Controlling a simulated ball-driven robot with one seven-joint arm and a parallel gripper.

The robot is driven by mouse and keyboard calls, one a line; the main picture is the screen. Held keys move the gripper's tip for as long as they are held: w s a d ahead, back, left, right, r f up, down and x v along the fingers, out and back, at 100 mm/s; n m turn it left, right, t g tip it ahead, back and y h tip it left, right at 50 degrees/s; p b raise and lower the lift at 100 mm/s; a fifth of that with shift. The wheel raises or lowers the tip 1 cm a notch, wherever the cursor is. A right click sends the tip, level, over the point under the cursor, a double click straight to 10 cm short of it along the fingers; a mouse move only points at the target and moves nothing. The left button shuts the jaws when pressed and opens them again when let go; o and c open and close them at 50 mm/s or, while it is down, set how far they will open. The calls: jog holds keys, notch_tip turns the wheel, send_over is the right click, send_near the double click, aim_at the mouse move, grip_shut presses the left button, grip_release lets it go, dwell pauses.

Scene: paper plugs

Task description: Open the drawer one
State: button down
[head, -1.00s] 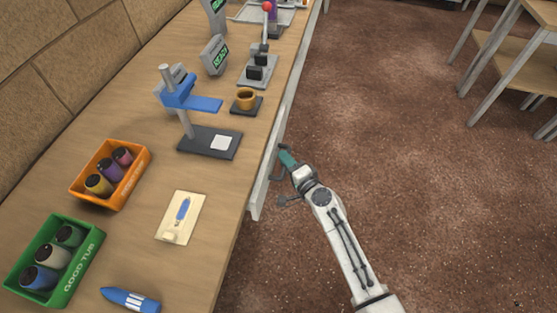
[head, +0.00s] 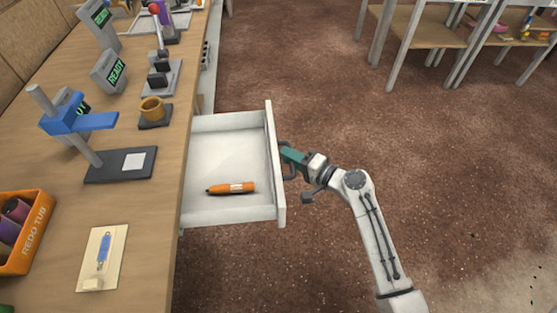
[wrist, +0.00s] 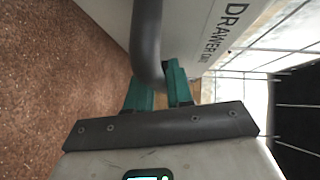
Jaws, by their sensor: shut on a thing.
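The drawer (head: 235,151) is pulled well out from under the workbench in the head view. An orange marker-like object (head: 231,188) lies on its floor. A dark curved handle (wrist: 147,45) stands out from that front. My gripper (head: 286,157) is at the outer face of the drawer front, shut on the handle. Its green fingers (wrist: 158,90) sit on either side of the handle's lower end in the wrist view.
Open floor (head: 330,80) lies right of the drawer. Shelving stands at the back right.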

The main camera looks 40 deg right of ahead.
jog(key=shift+s+d+f, duration=0.1)
jog(key=shift+s+d, duration=0.15)
jog(key=shift+d, duration=0.1)
jog(key=c, duration=1.1)
grip_release()
jog(key=s, duration=0.3)
jog(key=s+d+r, duration=0.1)
jog(key=s, duration=0.6)
jog(key=shift+s+d+r, duration=0.25)
jog(key=shift+s+r, duration=0.05)
